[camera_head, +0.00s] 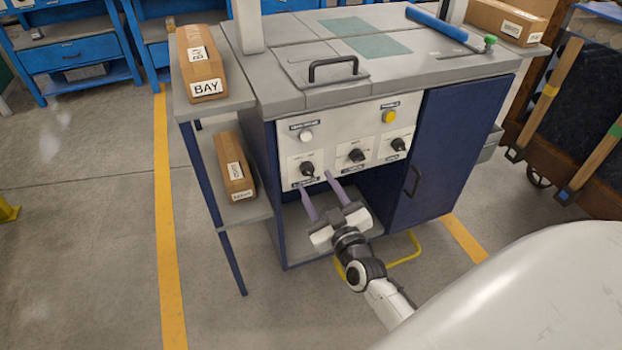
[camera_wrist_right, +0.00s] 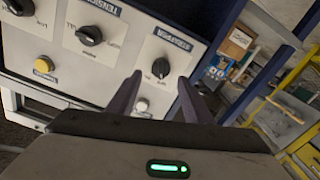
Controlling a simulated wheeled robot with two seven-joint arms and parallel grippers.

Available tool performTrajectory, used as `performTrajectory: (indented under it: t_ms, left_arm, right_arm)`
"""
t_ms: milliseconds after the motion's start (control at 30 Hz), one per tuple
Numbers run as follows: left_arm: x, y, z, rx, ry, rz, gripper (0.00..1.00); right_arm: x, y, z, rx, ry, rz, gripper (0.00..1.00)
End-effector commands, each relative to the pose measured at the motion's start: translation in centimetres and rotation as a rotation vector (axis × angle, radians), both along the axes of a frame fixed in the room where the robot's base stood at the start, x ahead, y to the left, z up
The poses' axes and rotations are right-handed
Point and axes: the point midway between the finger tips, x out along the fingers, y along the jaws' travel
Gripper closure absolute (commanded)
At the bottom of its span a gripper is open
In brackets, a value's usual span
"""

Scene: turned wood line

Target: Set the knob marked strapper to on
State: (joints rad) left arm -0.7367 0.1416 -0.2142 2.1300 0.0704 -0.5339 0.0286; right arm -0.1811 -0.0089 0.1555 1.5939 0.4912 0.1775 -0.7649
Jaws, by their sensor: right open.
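The control panel (camera_head: 330,150) on the front of the grey-topped bench carries three black knobs in a row: left (camera_head: 307,168), middle (camera_head: 356,155) and right (camera_head: 398,144). My left gripper is out of view.
A white button (camera_head: 305,135) and a yellow button (camera_head: 389,116) sit above the knobs. Below the panel is an open shelf bay; a blue door (camera_head: 435,150) is at right. Boxes (camera_head: 201,65) stand on the left side shelves.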

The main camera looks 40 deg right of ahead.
Motion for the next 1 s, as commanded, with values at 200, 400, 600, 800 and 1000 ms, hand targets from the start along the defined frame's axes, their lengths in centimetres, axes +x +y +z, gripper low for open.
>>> performTrajectory:
  t_ms: [200,400,600,800,1000]
  left_arm:
    - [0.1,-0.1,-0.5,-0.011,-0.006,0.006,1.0]
    - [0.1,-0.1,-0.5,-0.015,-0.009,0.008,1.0]
    - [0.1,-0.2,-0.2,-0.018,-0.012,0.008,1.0]
    - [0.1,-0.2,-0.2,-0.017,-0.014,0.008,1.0]
    - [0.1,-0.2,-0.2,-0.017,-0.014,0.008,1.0]
  right_arm:
    - [3.4,-0.8,-0.1,0.0,-0.002,0.002,0.54]
    - [4.5,-1.0,-0.1,0.0,0.001,0.002,0.54]
    - [4.6,-1.1,0.0,0.0,0.002,0.002,0.54]
    - [4.6,-1.0,0.0,0.0,0.002,0.002,0.79]
    - [4.5,-1.0,0.0,0.001,0.001,0.002,0.95]
